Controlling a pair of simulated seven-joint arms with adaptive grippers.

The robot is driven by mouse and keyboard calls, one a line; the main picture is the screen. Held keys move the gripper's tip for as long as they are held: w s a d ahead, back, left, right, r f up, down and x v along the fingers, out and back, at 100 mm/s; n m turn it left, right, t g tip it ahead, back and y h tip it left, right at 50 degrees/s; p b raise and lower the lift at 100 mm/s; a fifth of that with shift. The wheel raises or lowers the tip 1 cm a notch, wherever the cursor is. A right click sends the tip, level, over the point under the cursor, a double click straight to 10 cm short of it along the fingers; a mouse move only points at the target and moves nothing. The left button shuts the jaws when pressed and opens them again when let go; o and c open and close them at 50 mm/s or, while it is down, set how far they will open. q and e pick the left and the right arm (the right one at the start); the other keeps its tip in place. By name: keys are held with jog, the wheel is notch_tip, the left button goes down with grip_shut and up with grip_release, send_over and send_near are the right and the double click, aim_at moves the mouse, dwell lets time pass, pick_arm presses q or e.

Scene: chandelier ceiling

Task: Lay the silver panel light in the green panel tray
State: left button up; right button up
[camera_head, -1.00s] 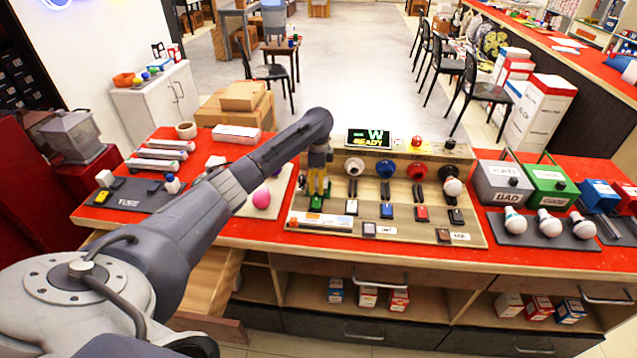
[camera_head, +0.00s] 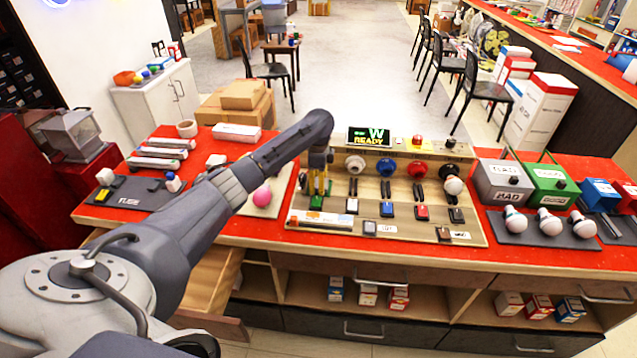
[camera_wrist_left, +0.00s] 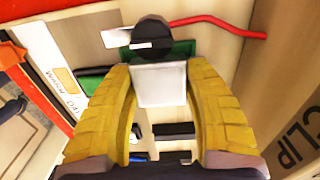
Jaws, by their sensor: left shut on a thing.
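My left gripper (camera_head: 318,183) reaches down over the left end of the wooden test board. In the left wrist view its yellow fingers (camera_wrist_left: 161,100) are shut on a pale square plate, which looks like the silver panel light (camera_wrist_left: 161,84). The green panel tray (camera_head: 316,203) is a small green pad under the fingers in the head view. In the wrist view green (camera_wrist_left: 182,50) shows just behind the panel's upper edge. The panel's far side is hidden, so I cannot tell whether it touches the tray. My right gripper is not in view.
A display reading READY (camera_head: 369,138) stands at the board's back. White, blue and red pads (camera_head: 421,212) sit to the right of the green one. A grey bin (camera_head: 501,183) and a green bin (camera_head: 549,184) stand farther right.

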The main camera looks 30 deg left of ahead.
pick_arm(q)
jog(key=o, duration=1.2)
